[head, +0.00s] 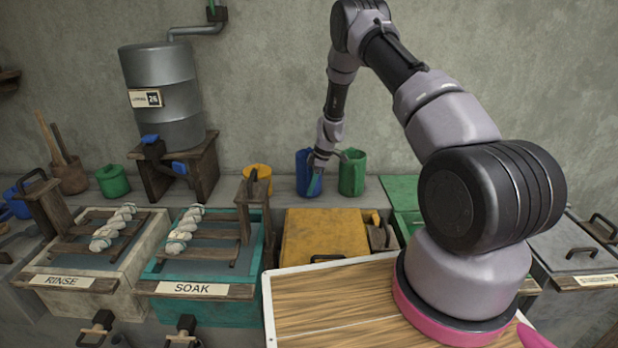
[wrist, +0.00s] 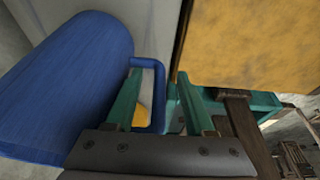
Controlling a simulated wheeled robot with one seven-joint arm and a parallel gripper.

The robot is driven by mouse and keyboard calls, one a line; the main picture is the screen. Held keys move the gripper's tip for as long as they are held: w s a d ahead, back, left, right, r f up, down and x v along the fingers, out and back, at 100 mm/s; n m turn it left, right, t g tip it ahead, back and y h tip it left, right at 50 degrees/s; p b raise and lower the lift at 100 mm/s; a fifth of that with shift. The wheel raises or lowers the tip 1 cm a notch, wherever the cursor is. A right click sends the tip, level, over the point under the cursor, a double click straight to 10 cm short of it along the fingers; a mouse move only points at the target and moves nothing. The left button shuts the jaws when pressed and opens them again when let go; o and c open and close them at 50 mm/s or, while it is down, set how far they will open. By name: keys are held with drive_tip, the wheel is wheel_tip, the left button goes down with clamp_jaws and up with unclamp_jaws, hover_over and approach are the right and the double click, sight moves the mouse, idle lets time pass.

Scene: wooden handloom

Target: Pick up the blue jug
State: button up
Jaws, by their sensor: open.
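The blue jug (head: 303,168) stands upright on the back ledge, against the wall. In the wrist view its blue body (wrist: 65,85) fills the left side, and its handle (wrist: 158,95) lies between my two green fingers. My gripper (head: 315,180) is at the jug's front right side in the head view and hides part of it. In the wrist view my gripper (wrist: 157,88) is open, with a finger on each side of the handle. I cannot tell whether either finger touches it.
A green jug (head: 352,175) stands close on the right of the blue one. A yellow jug (head: 258,172) is to the left. The yellow lid (head: 325,235) lies in front, beside the teal SOAK vat (head: 262,240). A metal drum (head: 165,95) stands at the back left.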

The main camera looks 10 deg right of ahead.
clamp_jaws()
idle(1.4)
drive_tip(key=shift+w+r, duration=0.15)
